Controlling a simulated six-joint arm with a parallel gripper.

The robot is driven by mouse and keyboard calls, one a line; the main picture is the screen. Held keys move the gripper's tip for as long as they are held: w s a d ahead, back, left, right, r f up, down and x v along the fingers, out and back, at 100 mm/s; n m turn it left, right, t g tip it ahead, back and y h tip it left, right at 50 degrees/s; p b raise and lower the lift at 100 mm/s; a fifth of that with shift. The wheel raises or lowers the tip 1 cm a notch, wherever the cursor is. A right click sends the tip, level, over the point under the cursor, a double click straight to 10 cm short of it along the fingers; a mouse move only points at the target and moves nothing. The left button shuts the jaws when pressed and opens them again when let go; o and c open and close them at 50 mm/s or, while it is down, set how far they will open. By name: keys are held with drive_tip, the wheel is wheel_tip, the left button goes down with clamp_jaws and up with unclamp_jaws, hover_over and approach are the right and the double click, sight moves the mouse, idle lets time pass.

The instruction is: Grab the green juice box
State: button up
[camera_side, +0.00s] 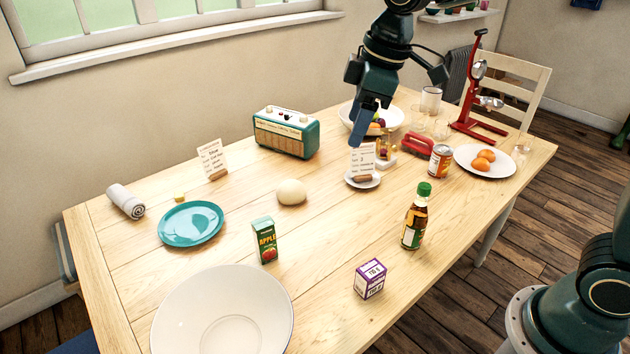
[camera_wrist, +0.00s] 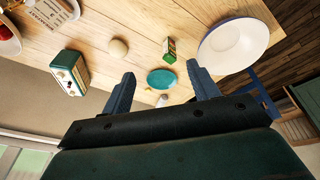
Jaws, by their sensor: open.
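The green juice box (camera_side: 265,240), with "APPLE" lettering and red fruit on its front, stands upright on the wooden table, between the teal plate and the large white bowl. It also shows in the wrist view (camera_wrist: 170,48), small and beyond the fingertips. My gripper (camera_side: 374,128) is raised above the far part of the table, well to the right of the juice box and apart from it. In the wrist view its two fingers (camera_wrist: 160,82) are spread wide with nothing between them.
A white bowl (camera_side: 265,300) stands in front of the juice box and a teal plate (camera_side: 191,225) lies to its left. A dough ball (camera_side: 291,192) sits behind it. A purple box (camera_side: 370,279) and a bottle (camera_side: 416,216) stand to the right. A radio (camera_side: 286,132) stands farther back.

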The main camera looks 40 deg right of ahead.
drive_tip(key=w+a+f+n+g, duration=0.1)
drive_tip(key=w+a+f+n, duration=0.2)
drive_tip(key=w+a+f, duration=0.35)
drive_tip(key=n+g, duration=0.1)
drive_tip(key=n, duration=0.3)
approach(263, 233)
drive_tip(key=shift+g+y, duration=0.3)
drive_tip(key=shift+w+d+f, duration=0.15)
drive_tip(key=shift+w+f, duration=0.2)
drive_tip(key=shift+f, duration=0.8)
drive_tip(key=shift+w+d+f, duration=0.15)
drive_tip(key=shift+w+f, duration=0.2)
drive_tip(key=shift+f, duration=0.85)
drive_tip(key=shift+w+d+f, duration=0.2)
drive_tip(key=shift+w+f, duration=0.15)
drive_tip(key=shift+f, duration=0.8)
drive_tip(key=shift+f, duration=0.1)
drive_tip(key=shift+w+a+f, duration=0.1)
drive_tip(key=shift+a+f, duration=0.1)
drive_tip(key=shift+f, duration=0.6)
drive_tip(key=shift+a+f, duration=0.2)
drive_tip(key=shift+f, duration=0.65)
drive_tip(key=shift+w+a+f, duration=0.1)
drive_tip(key=shift+a+f, duration=0.05)
drive_tip(key=shift+f, duration=0.65)
drive_tip(key=c, duration=1.2)
